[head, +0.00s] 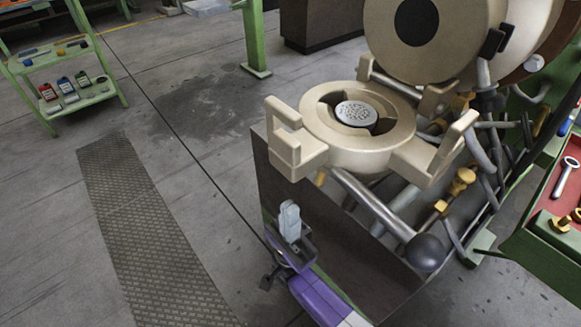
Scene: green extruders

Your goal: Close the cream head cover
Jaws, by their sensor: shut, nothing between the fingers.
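The cream head cover (446,62), a thick round disc with a dark round centre, stands swung up and open at the upper right. It rises behind the cream extruder head (316,127), a ring with a perforated metal disc in its middle and bracket-like lugs around it. The top of the head is uncovered. My gripper (290,222) is shut and empty, with its pale fingers pointing up. It is in front of and below the head, apart from both head and cover. The cover's top edge is cut off by the frame.
A dark panel (300,215) stands below the head, close to my gripper. A grey lever with a black ball knob (426,252) juts out below. A green-framed red tray (570,178) with tools is at right. A green shelf cart (60,75) stands at far left. Floor at left is clear.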

